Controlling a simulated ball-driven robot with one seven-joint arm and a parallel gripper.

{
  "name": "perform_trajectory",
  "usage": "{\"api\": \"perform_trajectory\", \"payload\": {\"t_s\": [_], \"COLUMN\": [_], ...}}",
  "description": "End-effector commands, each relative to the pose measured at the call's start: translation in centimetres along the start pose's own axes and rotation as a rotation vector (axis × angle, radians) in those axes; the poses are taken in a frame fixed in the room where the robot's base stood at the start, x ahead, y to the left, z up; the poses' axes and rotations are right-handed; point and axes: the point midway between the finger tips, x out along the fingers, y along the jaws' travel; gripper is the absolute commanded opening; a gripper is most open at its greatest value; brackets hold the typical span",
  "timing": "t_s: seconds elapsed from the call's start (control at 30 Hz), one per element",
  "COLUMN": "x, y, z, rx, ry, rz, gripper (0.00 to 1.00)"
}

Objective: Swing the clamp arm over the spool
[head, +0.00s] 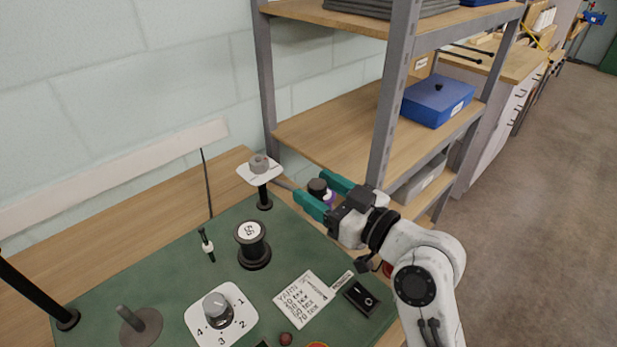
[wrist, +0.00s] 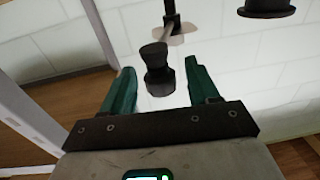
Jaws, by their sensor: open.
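The dark spool (head: 253,250) with a white numbered label stands upright on the green mat. The bar points right, away from the spool, and is partly hidden by my gripper. A dark knob (head: 317,187) shows at its far end; in the wrist view the dark knob (wrist: 157,72) sits between my fingers. My gripper (head: 325,194) is open, its teal fingers on either side of the knob, with gaps visible in the wrist view.
A dial plate (head: 221,315), a yarn card (head: 305,298) and a black switch box (head: 360,298) lie on the mat (head: 180,270). A thin upright rod (head: 207,185) stands left of the post. A shelf unit (head: 390,100) rises close behind my gripper.

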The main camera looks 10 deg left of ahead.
Motion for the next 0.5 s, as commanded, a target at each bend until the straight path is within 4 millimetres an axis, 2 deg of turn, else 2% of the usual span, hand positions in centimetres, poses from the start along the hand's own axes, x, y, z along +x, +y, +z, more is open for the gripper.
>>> {"api": "perform_trajectory", "payload": {"t_s": [0.1, 0.2, 0.5], "x": [1.6, 2.3, 2.8], "y": [0.0, 0.0, 0.0], "z": [-0.1, 0.0, 0.0], "rx": [-0.001, 0.000, 0.000], "ry": [-0.002, -0.001, 0.000], "rz": [-0.002, 0.000, 0.000], "gripper": [0.60, 0.60, 0.60]}}
